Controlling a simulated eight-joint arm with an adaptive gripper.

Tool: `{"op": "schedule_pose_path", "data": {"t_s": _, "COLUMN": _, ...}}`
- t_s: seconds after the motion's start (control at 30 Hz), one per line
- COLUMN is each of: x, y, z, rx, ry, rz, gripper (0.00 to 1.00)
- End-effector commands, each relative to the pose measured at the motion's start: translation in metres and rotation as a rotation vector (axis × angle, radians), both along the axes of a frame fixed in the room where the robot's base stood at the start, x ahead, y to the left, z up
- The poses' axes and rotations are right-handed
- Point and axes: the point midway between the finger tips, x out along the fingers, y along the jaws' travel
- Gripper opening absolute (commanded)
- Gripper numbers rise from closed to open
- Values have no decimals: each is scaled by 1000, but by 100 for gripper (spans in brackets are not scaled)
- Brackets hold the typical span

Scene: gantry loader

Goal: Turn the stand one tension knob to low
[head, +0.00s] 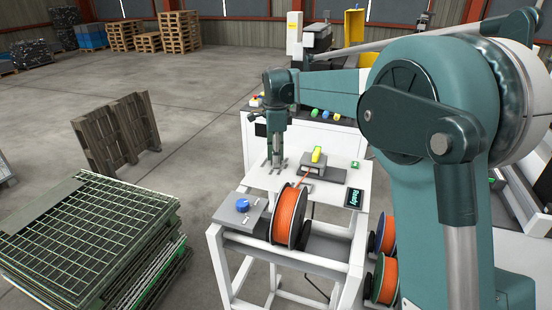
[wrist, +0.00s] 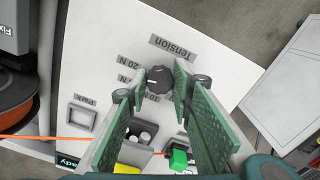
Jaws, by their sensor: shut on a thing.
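The tension knob (wrist: 158,86) is a dark round knob on a white panel, below the "Tension" label (wrist: 174,48) in the wrist view. A short pale mark on it points left, towards the partly hidden "N" labels beside it. In the head view my gripper (head: 277,165) points down at the back left of the white tabletop (head: 340,178). It hides the knob there.
An orange spool (head: 289,214) stands in front, its orange strand crossing the panel. A grey box with a blue knob (head: 242,204) is to its left. A yellow-topped block (head: 317,156), a green button (wrist: 178,160) and a "Ready" display (head: 355,198) are close by.

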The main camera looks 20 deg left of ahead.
Motion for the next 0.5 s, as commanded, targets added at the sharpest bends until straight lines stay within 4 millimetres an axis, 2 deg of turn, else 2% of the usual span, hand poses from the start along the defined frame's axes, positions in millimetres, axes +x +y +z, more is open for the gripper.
{"op": "schedule_pose_path", "data": {"t_s": 0.27, "x": 0, "y": 0, "z": -1, "rx": 0, "ry": 0, "rz": 161, "gripper": 11}}
{"op": "schedule_pose_path", "data": {"t_s": 0.5, "x": 0, "y": 1, "z": -1, "rx": 0, "ry": 0, "rz": 372, "gripper": 11}}
